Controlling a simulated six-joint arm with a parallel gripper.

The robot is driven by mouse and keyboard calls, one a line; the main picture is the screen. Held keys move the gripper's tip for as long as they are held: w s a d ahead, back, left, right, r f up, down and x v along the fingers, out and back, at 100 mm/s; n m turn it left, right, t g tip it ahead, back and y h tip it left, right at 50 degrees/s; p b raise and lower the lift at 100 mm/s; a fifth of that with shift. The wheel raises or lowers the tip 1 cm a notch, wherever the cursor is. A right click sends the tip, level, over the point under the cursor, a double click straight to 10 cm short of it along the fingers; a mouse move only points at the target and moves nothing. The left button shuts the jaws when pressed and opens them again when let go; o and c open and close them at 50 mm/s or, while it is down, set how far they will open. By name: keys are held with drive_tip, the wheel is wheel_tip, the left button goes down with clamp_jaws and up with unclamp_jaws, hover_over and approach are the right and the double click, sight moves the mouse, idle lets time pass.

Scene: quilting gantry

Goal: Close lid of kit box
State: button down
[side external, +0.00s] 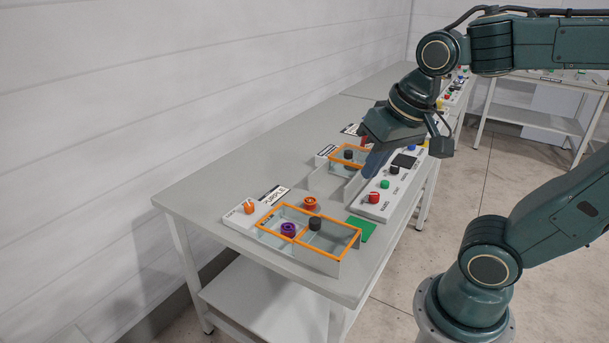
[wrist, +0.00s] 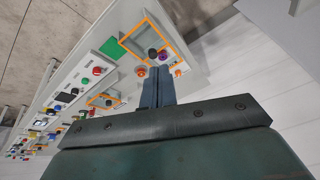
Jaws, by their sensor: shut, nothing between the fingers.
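The near kit box (side external: 340,262), beside a "PURPLE" label, has clear panes with orange edging over both halves. A black knob (side external: 315,223) stands near its middle and a purple spool (side external: 288,230) shows in its left half. In the wrist view, this box (wrist: 166,36) lies beyond my fingertips. A second kit box (side external: 325,183), farther back, has orange edging only around its rear half, with a dark knob (side external: 348,154). I cannot tell which box the task means. My gripper (side external: 371,174) is shut and empty, above or beside the second box's right side; contact is unclear.
A panel (side external: 371,211) with red, green and black buttons lies right of the second box. A green square (side external: 361,229) lies beside the near box. The table's left part (side external: 215,190) is clear.

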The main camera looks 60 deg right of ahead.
drive_tip(key=w+d+f+m+g, duration=0.45)
drive_tip(key=w+m, duration=0.35)
drive_tip(key=m, duration=0.5)
drive_tip(key=m+g+h, duration=0.1)
drive_tip(key=m+g, duration=0.2)
drive_tip(key=m, duration=1)
hover_over(329, 229)
wheel_tip(329, 229, down, 9)
drive_tip(key=shift+w+a+f, duration=0.1)
drive_tip(key=shift+w+a, duration=0.1)
drive_tip(key=shift+a, duration=0.05)
drive_tip(key=x, duration=0.9)
drive_tip(key=shift+s+f, duration=0.2)
drive_tip(key=shift+s, duration=0.05)
drive_tip(key=shift+f, duration=0.35)
drive_tip(key=shift+w+a+r, duration=0.1)
drive_tip(key=shift+w+a, duration=0.15)
drive_tip(key=shift+w, duration=0.35)
drive_tip(key=shift+w+a, duration=0.25)
drive_tip(key=shift+w, duration=0.35)
drive_tip(key=shift+w+a+r, duration=0.1)
drive_tip(key=shift+w+a, duration=0.15)
drive_tip(key=shift+w, duration=0.35)
drive_tip(key=shift+w+f, duration=0.1)
